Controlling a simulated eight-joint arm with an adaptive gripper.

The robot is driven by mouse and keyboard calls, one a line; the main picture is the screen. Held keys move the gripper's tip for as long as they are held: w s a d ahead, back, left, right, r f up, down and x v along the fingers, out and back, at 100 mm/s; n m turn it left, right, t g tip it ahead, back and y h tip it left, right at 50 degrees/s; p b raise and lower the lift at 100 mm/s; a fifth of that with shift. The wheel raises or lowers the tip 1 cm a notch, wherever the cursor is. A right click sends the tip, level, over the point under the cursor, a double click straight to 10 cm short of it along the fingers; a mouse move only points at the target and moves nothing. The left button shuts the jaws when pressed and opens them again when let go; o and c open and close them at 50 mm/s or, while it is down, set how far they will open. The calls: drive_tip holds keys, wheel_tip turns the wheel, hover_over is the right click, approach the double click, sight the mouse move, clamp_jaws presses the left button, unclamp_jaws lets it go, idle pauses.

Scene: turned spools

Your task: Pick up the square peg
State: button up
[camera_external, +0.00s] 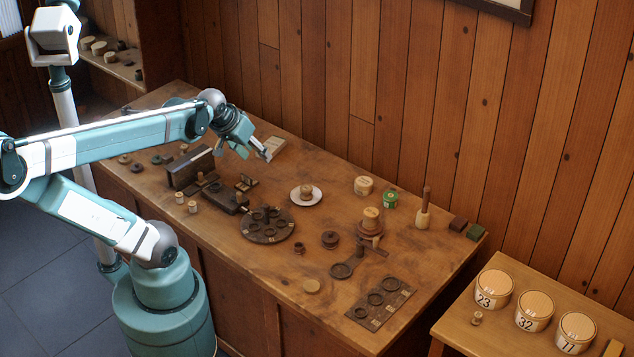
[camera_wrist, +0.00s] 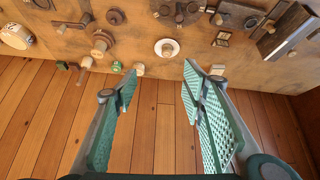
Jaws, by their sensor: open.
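No piece can be made out for certain as the square peg; the small pieces are too small to tell their shape. My gripper (camera_external: 254,152) is above the far side of the table, with nothing between its fingers. In the wrist view its two green padded fingers (camera_wrist: 160,78) stand wide apart. A small wooden spool (camera_external: 306,190) stands on a white saucer (camera_external: 316,200); the saucer (camera_wrist: 158,49) lies beyond the fingertips in the wrist view.
A dark round tray (camera_external: 267,238) with rings, a stacked spool (camera_external: 371,221), a green tin (camera_external: 390,200) and a dark plate with round recesses (camera_external: 399,295) stand on the table. A dark upright board (camera_external: 190,168) is at left. Numbered tubs (camera_external: 535,311) are on a side table. Wood wall behind.

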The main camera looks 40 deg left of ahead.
drive_tip(key=w+a+f+n+g+y+b, duration=0.1)
drive_tip(key=w+a+n, duration=0.25)
drive_tip(key=a, duration=0.35)
drive_tip(key=w+a+f+n+g, duration=0.1)
drive_tip(key=w+a+n, duration=0.1)
drive_tip(key=w+a, duration=0.45)
drive_tip(key=n+g+h+b, duration=0.15)
drive_tip(key=n+g, duration=0.35)
drive_tip(key=n, duration=0.7)
hover_over(167, 156)
drive_tip(key=f, duration=2.4)
drive_tip(key=shift+w+d+f+b, duration=0.2)
drive_tip(key=shift+f+b, duration=0.05)
drive_tip(key=shift+b, duration=0.1)
drive_tip(key=shift+s+a+f, duration=0.15)
drive_tip(key=shift+a, duration=0.05)
drive_tip(key=shift+f, duration=0.1)
drive_tip(key=shift+f, duration=1.2)
drive_tip(key=shift+a+f, duration=0.15)
drive_tip(key=shift+f, duration=2.45)
